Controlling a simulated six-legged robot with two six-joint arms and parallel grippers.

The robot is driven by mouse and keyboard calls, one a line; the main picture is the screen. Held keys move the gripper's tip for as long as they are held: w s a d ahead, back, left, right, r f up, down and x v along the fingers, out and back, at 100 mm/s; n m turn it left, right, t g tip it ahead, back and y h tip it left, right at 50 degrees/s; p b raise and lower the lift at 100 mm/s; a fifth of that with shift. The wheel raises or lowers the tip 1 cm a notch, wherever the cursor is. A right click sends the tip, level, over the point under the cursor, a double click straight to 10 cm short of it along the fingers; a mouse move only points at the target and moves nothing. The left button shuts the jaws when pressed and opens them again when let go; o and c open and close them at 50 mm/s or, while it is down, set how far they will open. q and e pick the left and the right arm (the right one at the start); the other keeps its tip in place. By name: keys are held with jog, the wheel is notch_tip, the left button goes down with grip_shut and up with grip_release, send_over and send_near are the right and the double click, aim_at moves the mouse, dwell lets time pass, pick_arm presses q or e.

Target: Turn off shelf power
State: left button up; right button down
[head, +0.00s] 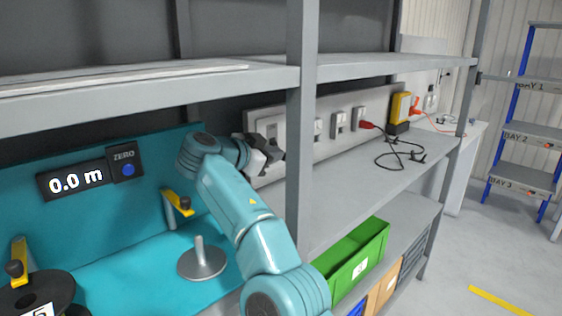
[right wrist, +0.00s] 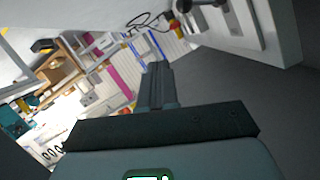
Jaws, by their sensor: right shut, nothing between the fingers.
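A long grey power panel (head: 345,105) stands along the back of the middle shelf. It carries several switch and socket plates, with a switch plate (head: 318,128) near the middle and a red plug (head: 366,125) further right. My right gripper (head: 276,152) is in front of the panel's left end and hides part of it. I cannot tell whether it touches. In the right wrist view its fingers (right wrist: 157,72) are together and empty, with a pale panel (right wrist: 240,25) at upper right. Switch positions are too small to read. My left gripper is not in view.
A grey shelf post (head: 300,130) stands just right of my right forearm. A yellow device (head: 400,106) and black cables (head: 395,155) are on the shelf's right. A green bin (head: 355,258) is below. A teal length-measuring station (head: 90,205) fills the left.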

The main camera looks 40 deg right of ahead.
jog(key=v, duration=0.4)
jog(key=shift+s+d+f+b, duration=0.1)
jog(key=shift+s+f+b, duration=0.1)
jog(key=shift+s+b, duration=0.2)
jog(key=shift+w, duration=0.1)
